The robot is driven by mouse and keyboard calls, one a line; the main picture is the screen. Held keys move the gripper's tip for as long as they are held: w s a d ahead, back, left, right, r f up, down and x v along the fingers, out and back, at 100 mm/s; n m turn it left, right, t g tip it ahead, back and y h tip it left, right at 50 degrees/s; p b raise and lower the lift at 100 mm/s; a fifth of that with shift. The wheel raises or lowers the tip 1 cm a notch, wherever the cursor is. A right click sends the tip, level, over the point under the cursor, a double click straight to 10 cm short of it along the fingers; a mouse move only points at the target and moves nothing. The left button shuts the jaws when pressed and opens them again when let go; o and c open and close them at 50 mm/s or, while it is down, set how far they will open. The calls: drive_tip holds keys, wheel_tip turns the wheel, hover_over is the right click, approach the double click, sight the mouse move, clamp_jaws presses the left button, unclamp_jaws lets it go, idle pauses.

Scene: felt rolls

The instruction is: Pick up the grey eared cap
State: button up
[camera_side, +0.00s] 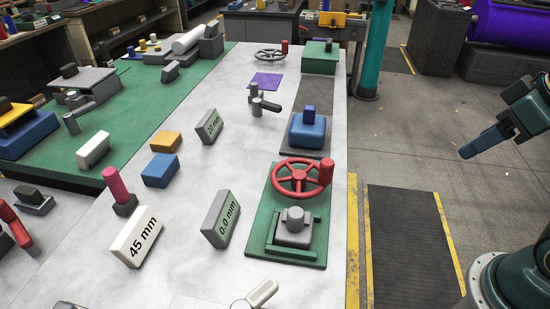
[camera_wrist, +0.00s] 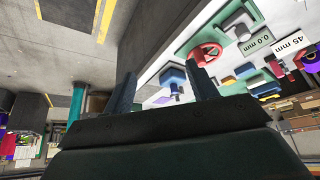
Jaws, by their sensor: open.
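A grey squarish piece with a rounded knob on top (camera_side: 294,226) sits between green rails on a green plate (camera_side: 310,255) at the near right of the bench. It looks most like the eared cap, but I cannot make out ears clearly. It also shows small in the wrist view (camera_wrist: 242,32). My gripper (camera_side: 478,144) is off the bench at the right, above the floor and well apart from the piece. In the wrist view my gripper (camera_wrist: 162,80) has its two fingers spread, with nothing between them.
A red handwheel (camera_side: 299,178) stands just behind the grey piece on the same plate. A 0.0 mm block (camera_side: 222,218) and a 45 mm block (camera_side: 136,238) stand to its left. A blue block (camera_side: 307,131) is behind the wheel. The air between gripper and bench looks clear.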

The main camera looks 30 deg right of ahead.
drive_tip(key=shift+c, duration=0.4)
drive_tip(key=m+g+y, duration=0.5)
drive_tip(key=m+g, duration=0.1)
drive_tip(key=m, duration=1.2)
hover_over(298, 212)
drive_tip(key=d, duration=0.5)
wheel_tip(298, 212, down, 6)
drive_tip(key=shift+w+r, duration=0.1)
drive_tip(key=shift+r, duration=0.1)
drive_tip(key=shift+h, duration=0.3)
drive_tip(key=shift+x, duration=4.3)
drive_tip(key=shift+w+f, duration=0.1)
